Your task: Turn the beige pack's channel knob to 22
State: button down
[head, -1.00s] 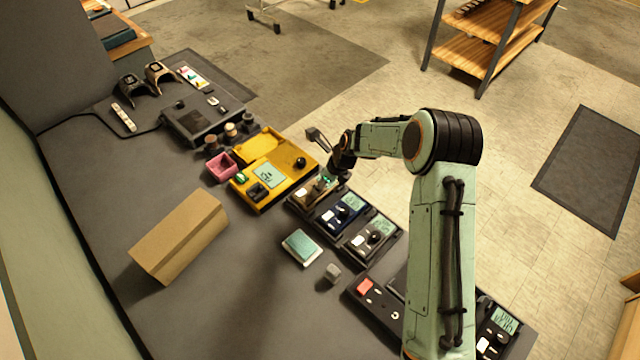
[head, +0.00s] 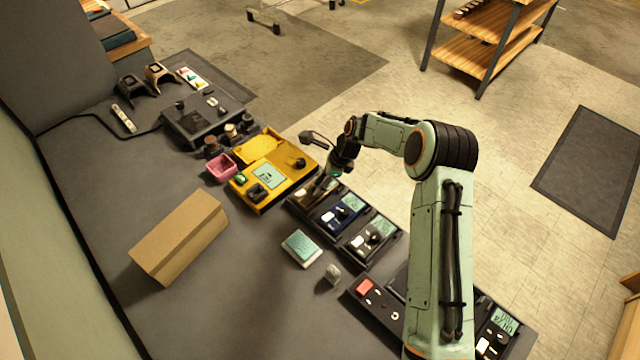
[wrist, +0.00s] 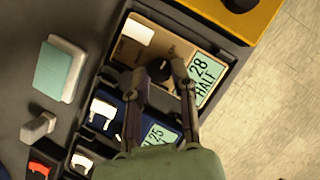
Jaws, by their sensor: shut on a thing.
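The beige pack (wrist: 180,48) lies in a dark rack, at the top middle of the wrist view. Its display (wrist: 202,78) reads 28 HALF. It has a white button (wrist: 138,32) and a dark round channel knob (wrist: 158,70). My gripper (wrist: 157,68) has one finger on each side of this knob and is shut on it. In the head view the beige pack (head: 304,195) is largely hidden by my gripper (head: 328,182).
A blue pack (head: 342,212) with a display reading 25 sits beside the beige one, with a grey pack (head: 371,240) beyond it. A yellow unit (head: 285,185) borders the rack. A teal-topped block (head: 302,247) and a cardboard box (head: 180,237) stand on the table.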

jog(key=n+g, duration=0.1)
jog(key=n, duration=0.2)
jog(key=shift+f+n, duration=0.1)
jog(key=shift+n, duration=0.3)
jog(key=n+g, duration=0.1)
jog(key=n, duration=0.2)
jog(key=shift+w+a+n+g+h, duration=0.1)
jog(key=shift+w+n+g+h, duration=0.05)
jog(key=shift+n+g+h, duration=0.2)
jog(key=n+g+h, duration=0.1)
jog(key=n, duration=0.3)
jog(key=shift+w+a, duration=0.1)
jog(key=shift+n+g+h, duration=0.45)
jog(key=shift+n+h, duration=0.3)
jog(key=shift+n, duration=0.9)
jog(key=c, duration=0.9)
grip_release()
